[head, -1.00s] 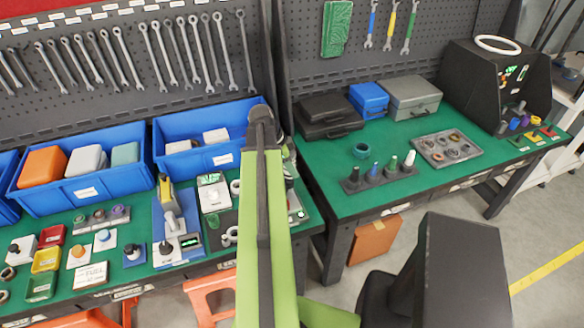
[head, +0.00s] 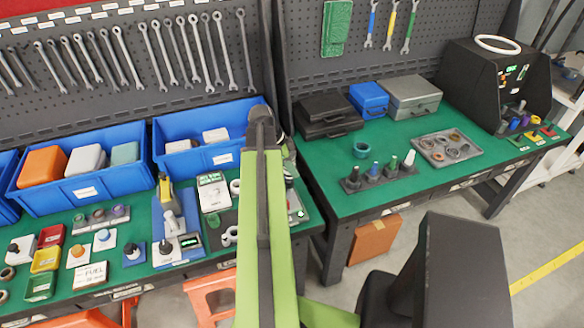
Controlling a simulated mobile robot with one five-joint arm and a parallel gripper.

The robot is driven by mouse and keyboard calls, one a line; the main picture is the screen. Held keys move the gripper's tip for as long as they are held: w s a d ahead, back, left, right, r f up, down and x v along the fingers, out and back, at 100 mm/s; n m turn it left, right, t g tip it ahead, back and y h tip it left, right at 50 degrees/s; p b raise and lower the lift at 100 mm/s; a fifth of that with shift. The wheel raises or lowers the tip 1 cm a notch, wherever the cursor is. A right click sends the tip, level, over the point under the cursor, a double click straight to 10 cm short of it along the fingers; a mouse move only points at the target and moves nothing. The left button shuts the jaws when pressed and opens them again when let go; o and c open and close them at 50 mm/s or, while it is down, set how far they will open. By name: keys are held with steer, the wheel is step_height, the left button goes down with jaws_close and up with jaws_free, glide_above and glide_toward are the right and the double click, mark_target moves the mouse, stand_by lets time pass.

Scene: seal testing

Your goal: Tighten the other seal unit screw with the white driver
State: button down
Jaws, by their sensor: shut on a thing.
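A dark rack (head: 378,178) on the right green bench holds several upright drivers or similar tools. The white-topped one (head: 409,159), possibly the white driver, stands at the rack's right end. I cannot tell which object is the seal unit, and no screw can be made out. A grey tray (head: 430,155) with several round ring-like parts lies behind and right of the rack. My green arm rises through the middle of the view, with its dark joint near the left bench's back. My gripper is hidden behind the arm, so what it holds does not show.
Blue bins (head: 92,165) stand along the back of the left bench. Small boxes, a blue stand (head: 172,235) and other devices crowd its front. A black box (head: 492,80) with a white ring stands at the right bench's far end. Orange stools (head: 208,298) are below the left bench.

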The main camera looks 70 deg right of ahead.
steer(key=shift+r, duration=0.15)
step_height(320, 180, up, 5)
steer(key=p, duration=0.5)
steer(key=shift+f, duration=0.2)
